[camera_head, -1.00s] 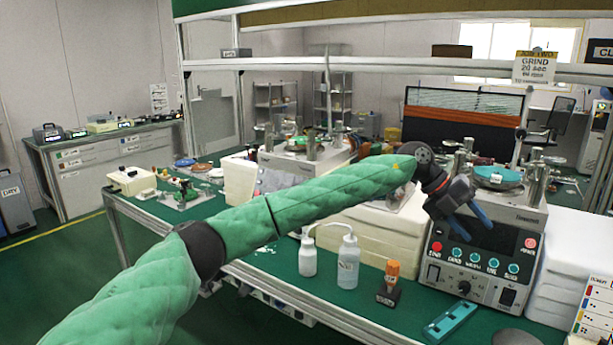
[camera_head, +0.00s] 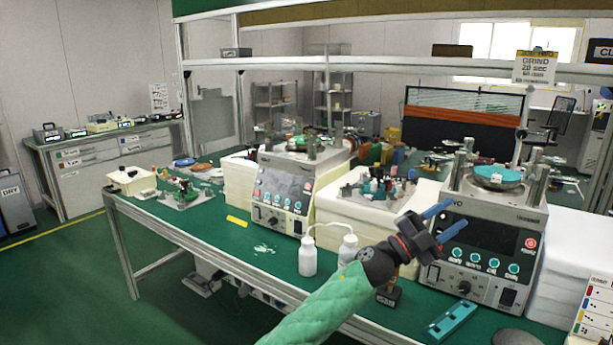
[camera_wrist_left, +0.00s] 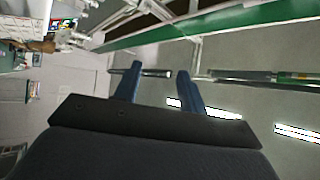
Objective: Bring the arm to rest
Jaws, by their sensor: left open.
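My left arm, in a green quilted sleeve, comes up from the bottom middle of the head view. Its gripper (camera_head: 440,222) is open and empty, with two blue fingers apart. It is in front of the left side of the right lapping machine (camera_head: 480,245); I cannot tell whether it touches. In the left wrist view the two blue fingers (camera_wrist_left: 156,88) stand apart with nothing between them. The right gripper is not in view.
White bottles (camera_head: 307,256) stand left of my wrist on the green bench (camera_head: 225,250). A teal tray (camera_head: 451,320) lies near the front edge. Another lapping machine (camera_head: 285,190) stands further left.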

